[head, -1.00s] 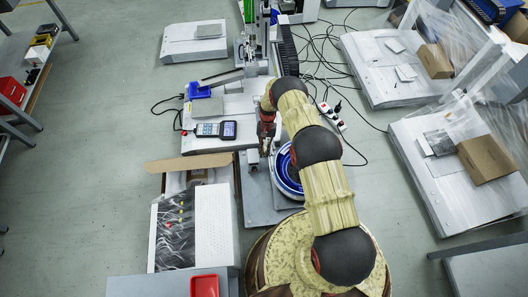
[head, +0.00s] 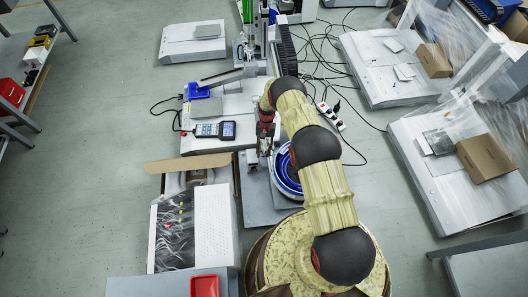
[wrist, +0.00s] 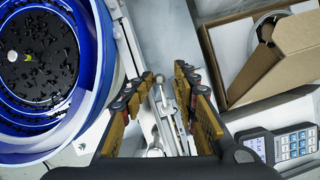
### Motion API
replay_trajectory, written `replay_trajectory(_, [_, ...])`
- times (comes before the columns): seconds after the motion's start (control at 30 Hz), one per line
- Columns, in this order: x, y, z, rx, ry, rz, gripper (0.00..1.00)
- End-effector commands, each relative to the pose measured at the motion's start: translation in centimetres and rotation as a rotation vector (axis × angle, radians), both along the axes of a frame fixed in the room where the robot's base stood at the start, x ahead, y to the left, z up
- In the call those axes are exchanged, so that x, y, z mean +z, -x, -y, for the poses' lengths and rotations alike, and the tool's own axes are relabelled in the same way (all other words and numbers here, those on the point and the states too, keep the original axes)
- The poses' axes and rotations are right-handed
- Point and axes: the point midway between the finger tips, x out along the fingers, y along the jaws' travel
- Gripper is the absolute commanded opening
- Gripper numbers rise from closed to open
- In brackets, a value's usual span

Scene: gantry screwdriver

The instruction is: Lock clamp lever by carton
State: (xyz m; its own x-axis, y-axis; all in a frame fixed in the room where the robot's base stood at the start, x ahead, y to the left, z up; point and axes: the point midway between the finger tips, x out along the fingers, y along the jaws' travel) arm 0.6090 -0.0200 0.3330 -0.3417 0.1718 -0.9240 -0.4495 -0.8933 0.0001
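The clamp lever appears to be the slim metal part with a small round knob (wrist: 160,78) in the wrist view. It lies between the fingers of my gripper (wrist: 163,84), which is open with a gap on both sides. I cannot tell how far below the fingertips it is, or whether it is locked. The open brown carton (wrist: 262,57) is to the right of my gripper in the wrist view. In the head view the carton (head: 188,163) is left of my gripper (head: 264,146), and my arm and gripper hide the lever there.
A blue-rimmed round bowl feeder (wrist: 106,62) with dark small parts stands close to the left of my fingers. A handheld keypad device (wrist: 284,146) lies at lower right. The white panelled box (head: 213,222) and a red tray (head: 204,286) are nearer my base.

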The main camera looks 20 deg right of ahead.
Motion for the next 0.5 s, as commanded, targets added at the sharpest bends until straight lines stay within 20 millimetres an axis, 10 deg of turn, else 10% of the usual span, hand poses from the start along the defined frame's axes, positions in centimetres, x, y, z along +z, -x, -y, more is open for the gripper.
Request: replay_trajectory(0.5, [4.4,-1.7,0.8,0.000,0.000,0.002,0.29])
